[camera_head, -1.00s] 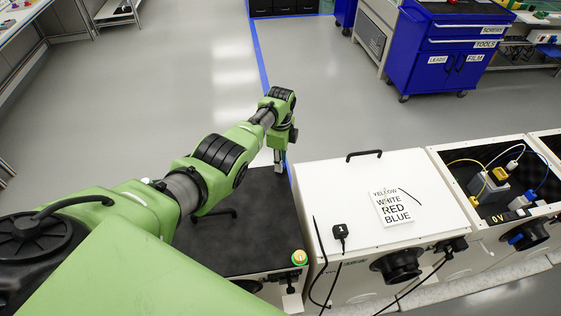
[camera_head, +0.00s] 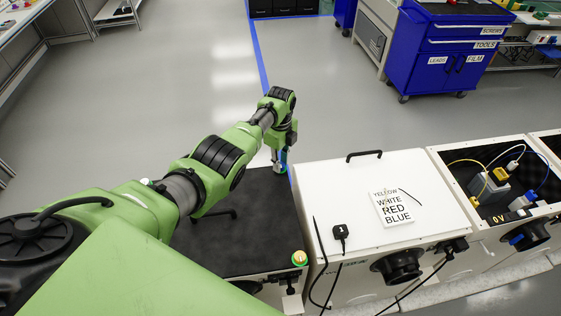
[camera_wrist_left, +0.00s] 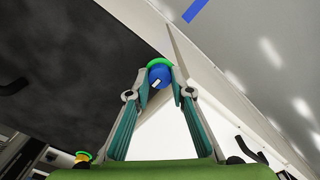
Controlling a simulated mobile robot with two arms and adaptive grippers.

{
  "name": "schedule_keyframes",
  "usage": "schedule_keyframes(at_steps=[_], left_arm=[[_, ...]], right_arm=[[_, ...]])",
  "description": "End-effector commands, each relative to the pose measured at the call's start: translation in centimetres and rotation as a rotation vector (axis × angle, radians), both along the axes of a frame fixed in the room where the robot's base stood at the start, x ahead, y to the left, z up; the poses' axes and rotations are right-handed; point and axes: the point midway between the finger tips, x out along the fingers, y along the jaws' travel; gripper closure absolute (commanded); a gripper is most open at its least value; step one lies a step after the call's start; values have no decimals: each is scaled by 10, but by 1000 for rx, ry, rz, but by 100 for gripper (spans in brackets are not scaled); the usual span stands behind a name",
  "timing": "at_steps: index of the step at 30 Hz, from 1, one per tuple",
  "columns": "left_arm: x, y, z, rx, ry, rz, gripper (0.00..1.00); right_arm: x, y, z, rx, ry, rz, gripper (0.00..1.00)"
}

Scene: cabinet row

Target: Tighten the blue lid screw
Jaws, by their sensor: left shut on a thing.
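The blue lid screw (camera_wrist_left: 160,75) is a round blue head with a small white mark and a bright green ring (camera_wrist_left: 158,62) at its far side. It sits at the far right corner of the black lid (camera_head: 235,245). My left gripper (camera_wrist_left: 158,78) is shut on the blue screw, with a fingertip on either side of it. In the head view my left gripper (camera_head: 281,166) points down at that corner and mostly hides the screw. My right gripper is in neither view.
A yellow screw with a green ring (camera_head: 299,258) is at the near right corner of the black lid. A white cabinet (camera_head: 330,185) with a label card (camera_head: 392,203) and handle adjoins on the right. Open floor lies beyond.

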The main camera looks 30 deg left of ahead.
Motion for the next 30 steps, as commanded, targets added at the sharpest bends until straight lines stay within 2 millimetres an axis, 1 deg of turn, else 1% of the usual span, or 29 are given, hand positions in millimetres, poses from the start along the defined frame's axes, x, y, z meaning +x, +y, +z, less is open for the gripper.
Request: schedule_keyframes(at_steps=[3,4,5,6,15,20,23,26,29,30], left_arm=[[2,0,2,0,-4,-1,100],[2,0,2,0,-4,-1,71],[2,0,2,0,-4,-1,64],[2,0,2,0,-4,-1,62],[1,0,1,1,-1,0,62],[1,0,7,1,-3,0,62],[2,1,16,1,-5,0,62],[1,0,30,1,-5,0,62],[1,1,49,2,-6,-1,62],[2,1,58,3,-8,-1,62]], right_arm=[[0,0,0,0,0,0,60],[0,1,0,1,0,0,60],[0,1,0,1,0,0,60],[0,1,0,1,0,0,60],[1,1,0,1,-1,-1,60],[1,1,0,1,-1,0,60],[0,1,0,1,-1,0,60],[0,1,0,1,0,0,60],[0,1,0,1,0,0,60],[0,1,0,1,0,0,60]])
